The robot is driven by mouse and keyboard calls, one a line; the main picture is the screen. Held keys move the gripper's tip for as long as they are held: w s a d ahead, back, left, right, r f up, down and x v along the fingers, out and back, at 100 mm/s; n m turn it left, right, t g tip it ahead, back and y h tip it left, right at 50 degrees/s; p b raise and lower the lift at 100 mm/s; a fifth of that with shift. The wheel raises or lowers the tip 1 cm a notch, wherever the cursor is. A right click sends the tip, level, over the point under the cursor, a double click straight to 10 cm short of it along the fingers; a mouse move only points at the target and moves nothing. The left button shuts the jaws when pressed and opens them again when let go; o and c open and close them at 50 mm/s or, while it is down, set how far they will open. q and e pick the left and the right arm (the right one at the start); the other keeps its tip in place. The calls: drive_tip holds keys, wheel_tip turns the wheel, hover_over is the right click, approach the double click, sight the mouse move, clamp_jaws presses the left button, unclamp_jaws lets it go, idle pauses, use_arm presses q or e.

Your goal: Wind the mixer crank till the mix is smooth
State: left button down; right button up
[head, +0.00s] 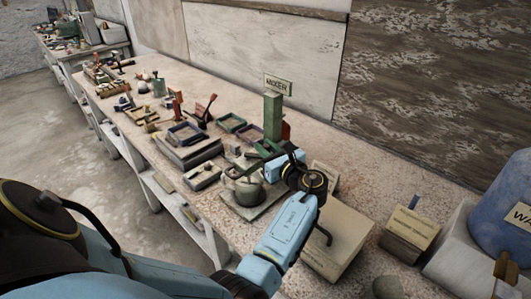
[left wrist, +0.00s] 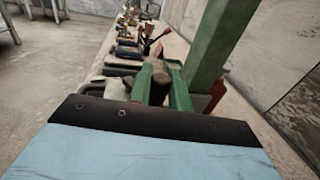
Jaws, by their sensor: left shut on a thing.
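The mixer has a tall green post (head: 272,117) with a sign reading "MIXER" (head: 278,84) on top. A grey pot (head: 246,192) stands at its foot on a pale base; its contents cannot be made out. My left gripper (head: 262,152) reaches in beside the post, above the pot. In the left wrist view my left gripper (left wrist: 155,88) is shut on the brown crank handle (left wrist: 157,80), between two green pieces. The green post (left wrist: 213,45) rises just right of it there. My own wrist hides much of the crank in the head view.
A beige box (head: 340,245) stands right of the pot, close under my left forearm. A small labelled box (head: 408,232) and a blue drum (head: 508,215) are further right. Trays and tools, including a purple-edged tray (head: 187,133), crowd the bench to the left. The wall runs behind.

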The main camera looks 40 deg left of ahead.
idle(0.4)
use_arm(q)
drive_tip(key=c, duration=1.3)
unclamp_jaws()
drive_tip(key=shift+c, duration=0.2)
drive_tip(key=b+v, duration=0.1)
drive_tip(key=v, duration=1.2)
drive_tip(key=shift+d, duration=0.15)
